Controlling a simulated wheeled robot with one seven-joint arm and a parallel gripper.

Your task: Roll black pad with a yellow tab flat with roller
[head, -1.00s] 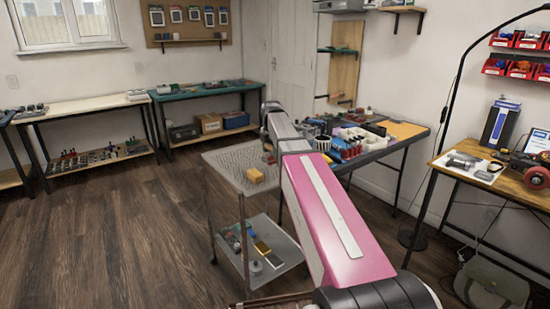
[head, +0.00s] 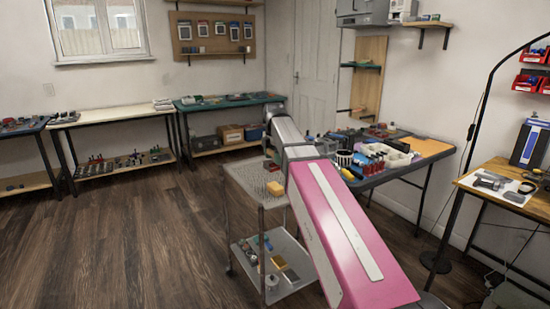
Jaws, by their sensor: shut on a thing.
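My gripper (head: 270,153) is small and partly hidden at the far end of my pink and grey arm, above the back of a wire-topped trolley (head: 239,184). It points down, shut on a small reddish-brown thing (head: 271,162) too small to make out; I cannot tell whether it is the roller. Whether that thing touches the trolley top is unclear. I cannot make out the black pad with a yellow tab; my arm hides part of the trolley and the table behind.
A table (head: 440,166) with racks, bottles and an orange sheet (head: 420,147) stands right of my arm. The trolley's lower tray (head: 302,283) holds small items. A wooden desk (head: 497,193) is at far right. Benches line the back wall. The floor (head: 130,245) at left is clear.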

